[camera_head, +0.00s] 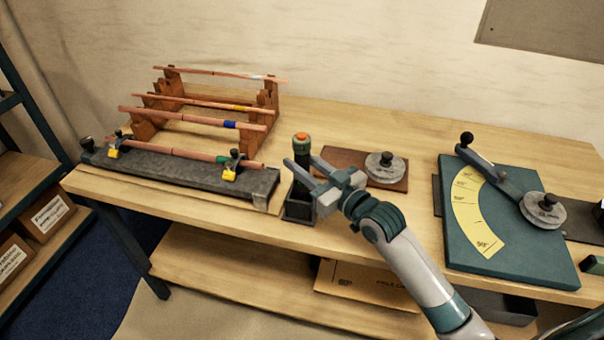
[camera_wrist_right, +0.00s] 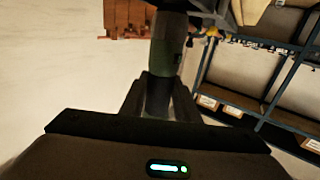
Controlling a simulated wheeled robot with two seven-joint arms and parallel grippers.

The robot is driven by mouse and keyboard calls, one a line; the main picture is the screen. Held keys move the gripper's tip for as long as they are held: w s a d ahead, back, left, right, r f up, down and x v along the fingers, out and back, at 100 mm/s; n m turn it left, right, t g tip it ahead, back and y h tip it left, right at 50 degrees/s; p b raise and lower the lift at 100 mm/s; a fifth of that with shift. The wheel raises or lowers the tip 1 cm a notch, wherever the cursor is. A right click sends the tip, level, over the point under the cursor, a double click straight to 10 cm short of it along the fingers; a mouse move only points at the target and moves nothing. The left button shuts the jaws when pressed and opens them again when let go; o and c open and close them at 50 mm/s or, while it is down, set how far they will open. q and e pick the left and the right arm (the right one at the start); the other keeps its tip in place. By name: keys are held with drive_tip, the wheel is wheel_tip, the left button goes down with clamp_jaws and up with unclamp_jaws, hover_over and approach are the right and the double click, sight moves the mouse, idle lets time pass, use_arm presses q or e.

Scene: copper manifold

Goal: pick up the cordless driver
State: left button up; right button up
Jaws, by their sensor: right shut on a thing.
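The cordless driver (camera_head: 302,146) is a dark upright cylinder with a green collar and an orange top. In the right wrist view the driver (camera_wrist_right: 168,48) runs down between the fingers. My right gripper (camera_head: 303,166) is shut on its body, one finger on each side. The black holder (camera_head: 299,211) is directly below at the bench's front edge. The fingers and palm partly hide the driver's lower part, so I cannot tell whether its lower end is inside the holder. My left gripper is not in view.
A grey clamp fixture (camera_head: 185,171) with a copper tube lies left of the driver. A wooden rack (camera_head: 270,103) holds more tubes behind it. A brown plate (camera_head: 345,160) with a round weight (camera_head: 385,167) and a teal angle bender (camera_head: 515,235) are to the right.

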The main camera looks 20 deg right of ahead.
sight(308, 146)
wheel_tip(308, 146, up, 6)
drive_tip(key=shift+r+b, duration=0.1)
drive_tip(key=shift+b, duration=0.25)
idle(0.4)
drive_tip(key=shift+r+p, duration=4.45)
drive_tip(key=shift+p, duration=0.4)
